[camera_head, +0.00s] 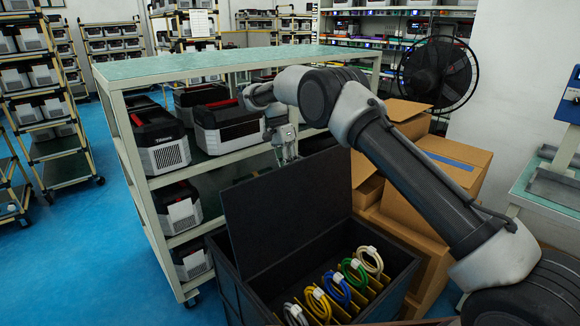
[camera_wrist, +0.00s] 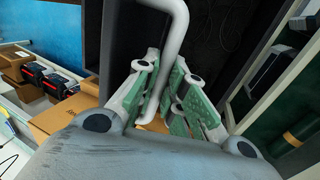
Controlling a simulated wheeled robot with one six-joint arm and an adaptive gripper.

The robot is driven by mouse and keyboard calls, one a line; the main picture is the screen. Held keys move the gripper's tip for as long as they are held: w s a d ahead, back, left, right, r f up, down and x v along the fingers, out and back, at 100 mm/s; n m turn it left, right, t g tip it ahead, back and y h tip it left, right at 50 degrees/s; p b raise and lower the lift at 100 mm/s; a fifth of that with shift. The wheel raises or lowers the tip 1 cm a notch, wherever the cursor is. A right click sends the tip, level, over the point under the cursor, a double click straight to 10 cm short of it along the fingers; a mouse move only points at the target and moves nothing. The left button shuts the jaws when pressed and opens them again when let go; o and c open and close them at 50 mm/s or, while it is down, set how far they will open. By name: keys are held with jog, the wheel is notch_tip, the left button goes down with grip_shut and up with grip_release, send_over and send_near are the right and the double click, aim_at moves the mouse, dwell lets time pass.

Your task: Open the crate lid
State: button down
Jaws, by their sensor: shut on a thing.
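The crate (camera_head: 222,268) is a black open box at the bottom centre of the head view. Its dark flat lid (camera_head: 290,208) stands raised and steep along the crate's far left side, so the inside shows. Several coiled cables (camera_head: 338,288) in white, yellow, blue and green sit in slots inside. My gripper (camera_head: 286,152) is at the lid's top edge, its fingertips partly hidden behind the lid. In the wrist view my gripper (camera_wrist: 168,75) has its green-padded fingers closed around a light grey bent handle bar (camera_wrist: 176,28). A dark panel lies behind the bar.
A shelf cart (camera_head: 150,180) with black and white units stands close behind and left of the crate. Cardboard boxes (camera_head: 455,165) are stacked to the right, with a black fan (camera_head: 438,75) behind them. Blue floor (camera_head: 85,250) is clear at left.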

jog(key=shift+w+a, duration=0.15)
jog(key=shift+w, duration=0.05)
jog(key=c, duration=1.5)
grip_release()
jog(key=shift+w+a+f, duration=0.1)
jog(key=shift+w+f, duration=0.05)
jog(key=v, duration=0.7)
jog(key=shift+r, duration=0.3)
